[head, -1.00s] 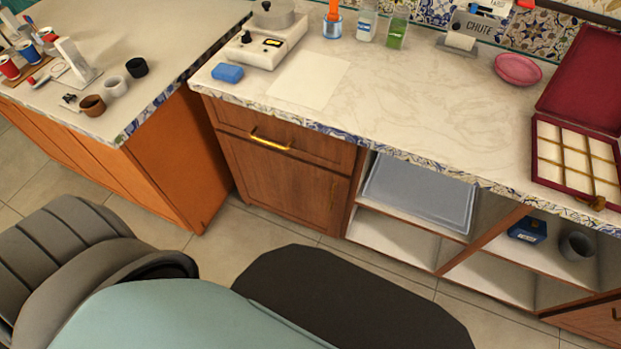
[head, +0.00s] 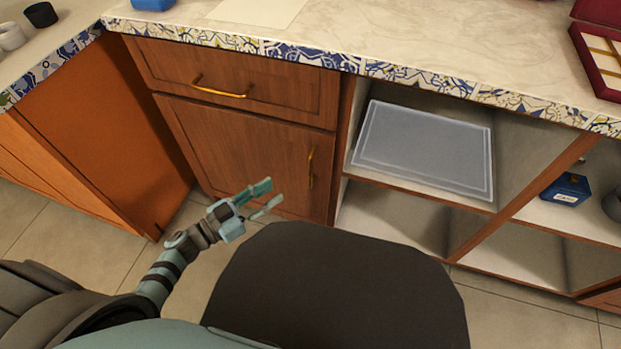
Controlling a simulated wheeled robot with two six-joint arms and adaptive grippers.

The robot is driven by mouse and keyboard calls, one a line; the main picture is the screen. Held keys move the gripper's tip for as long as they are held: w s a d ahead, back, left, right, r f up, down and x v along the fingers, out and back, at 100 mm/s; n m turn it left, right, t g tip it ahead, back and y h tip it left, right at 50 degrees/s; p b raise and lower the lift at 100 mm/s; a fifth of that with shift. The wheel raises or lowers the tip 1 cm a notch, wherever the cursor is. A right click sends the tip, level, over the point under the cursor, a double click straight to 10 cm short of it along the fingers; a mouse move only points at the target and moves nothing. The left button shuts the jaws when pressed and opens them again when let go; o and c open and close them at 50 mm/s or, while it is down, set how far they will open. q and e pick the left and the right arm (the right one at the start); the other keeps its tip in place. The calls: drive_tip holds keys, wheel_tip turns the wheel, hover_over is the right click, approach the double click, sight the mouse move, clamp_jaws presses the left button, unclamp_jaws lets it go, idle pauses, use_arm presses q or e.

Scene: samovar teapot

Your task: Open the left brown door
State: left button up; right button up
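The left brown door (head: 235,145) is a wooden cabinet door under the counter and looks shut. Its upright brass handle (head: 310,168) is near its right edge. My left gripper (head: 268,196) is in front of the lower part of the door, left of and below the handle. Its two teal fingers are spread apart with nothing between them, and it hides a small part of the door. My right gripper is not in view.
A shut drawer (head: 235,82) with a horizontal brass handle (head: 221,92) is above the door. Open shelves to the right hold a grey tray (head: 425,145) and a blue box (head: 566,188). An orange cabinet side (head: 105,130) stands close on the left. Tiled floor is below.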

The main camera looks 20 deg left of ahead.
use_arm(q)
drive_tip(key=b, duration=0.3)
hover_over(310, 184)
drive_tip(key=shift+w+r, duration=0.1)
drive_tip(key=shift+w, duration=0.25)
clamp_jaws()
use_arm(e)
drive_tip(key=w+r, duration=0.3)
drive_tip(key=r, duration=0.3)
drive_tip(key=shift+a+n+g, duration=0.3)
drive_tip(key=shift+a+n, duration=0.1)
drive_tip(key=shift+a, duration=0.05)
